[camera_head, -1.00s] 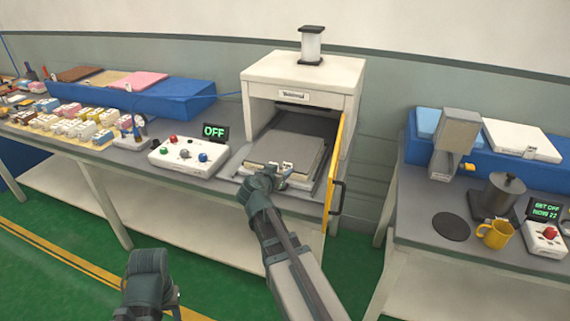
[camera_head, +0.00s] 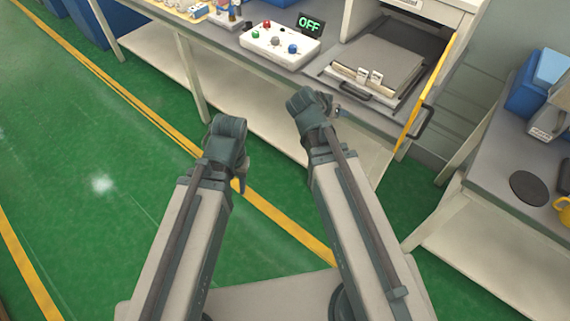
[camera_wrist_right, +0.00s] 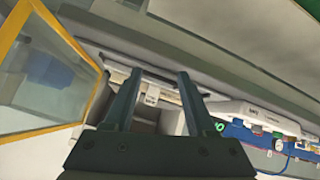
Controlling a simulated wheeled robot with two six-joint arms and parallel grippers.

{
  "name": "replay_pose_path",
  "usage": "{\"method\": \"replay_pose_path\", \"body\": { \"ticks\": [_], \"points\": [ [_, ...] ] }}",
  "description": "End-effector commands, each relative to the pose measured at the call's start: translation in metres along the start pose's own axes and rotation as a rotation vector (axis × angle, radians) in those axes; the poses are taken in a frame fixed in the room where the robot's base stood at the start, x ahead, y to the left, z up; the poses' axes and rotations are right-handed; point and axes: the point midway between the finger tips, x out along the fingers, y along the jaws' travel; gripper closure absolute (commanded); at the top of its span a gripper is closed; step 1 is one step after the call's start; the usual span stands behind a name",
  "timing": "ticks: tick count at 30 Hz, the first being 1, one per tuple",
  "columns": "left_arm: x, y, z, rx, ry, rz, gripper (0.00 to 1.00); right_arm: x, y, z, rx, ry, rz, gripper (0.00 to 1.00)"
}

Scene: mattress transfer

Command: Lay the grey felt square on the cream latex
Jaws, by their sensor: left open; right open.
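A flat grey square (camera_head: 385,52), which looks like the felt, lies on top of a stack in the open cabinet at upper right. Pale cream layers (camera_head: 366,82) show at the stack's front edge; I cannot tell whether they are the cream latex. Two small white tags stand at the front of the stack. My right gripper (camera_head: 338,110) is in front of and below the cabinet tray, apart from the stack; in the right wrist view its two fingers (camera_wrist_right: 159,76) are spread and empty. My left gripper (camera_head: 239,178) is open over the floor, holding nothing visible.
The cabinet's yellow-edged door (camera_head: 428,98) stands open on the right.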

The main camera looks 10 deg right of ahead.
Motion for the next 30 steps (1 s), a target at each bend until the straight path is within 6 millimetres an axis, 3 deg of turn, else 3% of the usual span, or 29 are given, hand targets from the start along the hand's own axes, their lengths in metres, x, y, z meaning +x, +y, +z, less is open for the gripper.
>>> {"method": "replay_pose_path", "body": {
  "ticks": [1,6,9,12,15,23,30],
  "points": [
    [0.000,0.000,0.000,0.000,0.000,0.000,0.55,-0.017,-0.018,0.035,-0.114,-0.103,-0.044,0.43],
    [0.000,0.000,0.000,0.000,0.000,0.000,0.55,-0.076,-0.057,0.136,-0.515,-0.412,-0.236,0.43],
    [0.000,0.000,0.000,0.000,0.000,0.000,0.55,-0.109,-0.068,0.177,-0.704,-0.530,-0.354,0.43],
    [0.000,0.000,0.000,0.000,0.000,0.000,0.55,-0.131,-0.073,0.201,-0.826,-0.598,-0.438,0.43],
    [0.000,0.000,0.000,0.000,0.000,0.000,0.55,-0.141,-0.074,0.211,-0.884,-0.628,-0.480,0.43],
    [0.000,0.000,0.000,0.000,0.000,0.000,0.55,-0.142,-0.074,0.212,-0.893,-0.632,-0.486,0.43],
    [-0.022,-0.002,0.001,0.000,0.000,0.000,0.55,-0.157,-0.070,0.196,-0.891,-0.631,-0.485,0.43]
  ]
}}
